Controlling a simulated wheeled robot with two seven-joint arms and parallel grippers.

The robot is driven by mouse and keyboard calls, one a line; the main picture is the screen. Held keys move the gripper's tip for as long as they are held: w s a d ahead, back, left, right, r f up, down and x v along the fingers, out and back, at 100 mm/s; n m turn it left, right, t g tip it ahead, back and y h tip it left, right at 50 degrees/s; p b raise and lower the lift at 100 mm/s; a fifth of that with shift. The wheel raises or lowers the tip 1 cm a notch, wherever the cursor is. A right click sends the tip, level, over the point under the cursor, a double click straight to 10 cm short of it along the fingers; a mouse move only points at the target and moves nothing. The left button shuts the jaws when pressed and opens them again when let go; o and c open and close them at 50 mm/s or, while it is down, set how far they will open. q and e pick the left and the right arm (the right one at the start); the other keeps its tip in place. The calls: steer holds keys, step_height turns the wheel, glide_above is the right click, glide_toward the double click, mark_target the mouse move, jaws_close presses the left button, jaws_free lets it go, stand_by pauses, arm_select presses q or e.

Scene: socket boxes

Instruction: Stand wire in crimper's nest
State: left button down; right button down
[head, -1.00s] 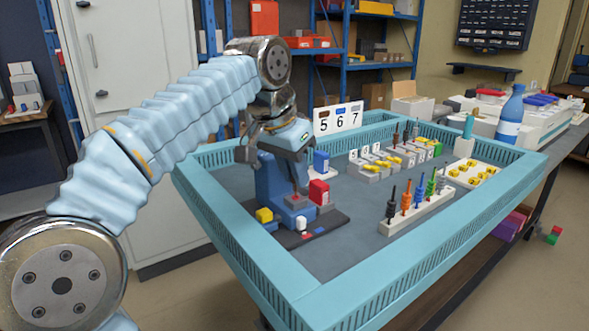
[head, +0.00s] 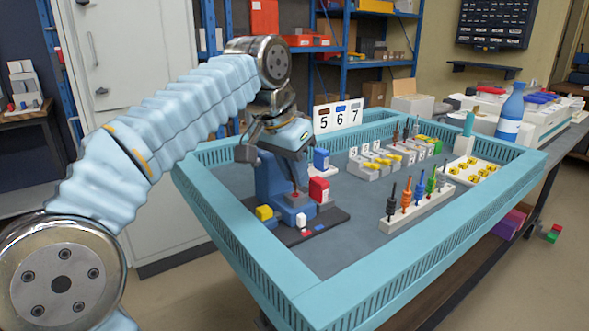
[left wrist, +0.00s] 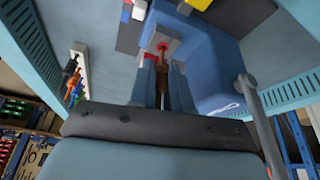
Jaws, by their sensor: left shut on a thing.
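The crimper is a blue press (head: 270,183) on a dark base plate (head: 328,221) in the near left part of the tray. My left gripper (head: 297,182) is low at the front of the press, partly hidden by its own wrist in the head view. In the left wrist view, my left gripper (left wrist: 161,72) is shut on a thin brown wire (left wrist: 162,58). The wire's far end lines up with a red-ringed nest (left wrist: 165,43) on a grey block. I cannot tell whether the wire is seated in it. My right gripper is not in view.
A white rack (head: 421,213) of black, orange, green and grey pieces stands to the right. Grey socket boxes (head: 372,172) with yellow parts lie behind it. The turquoise tray wall (head: 452,232) encloses everything.

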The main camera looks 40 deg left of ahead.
arm_select(q)
steer(key=shift+f+b, duration=0.55)
steer(key=shift+f, duration=0.2)
steer(key=c, duration=0.6)
jaws_free()
steer(key=shift+r, duration=0.1)
step_height(320, 180, up, 5)
steer(key=p, duration=0.4)
steer(key=shift+r, duration=1.15)
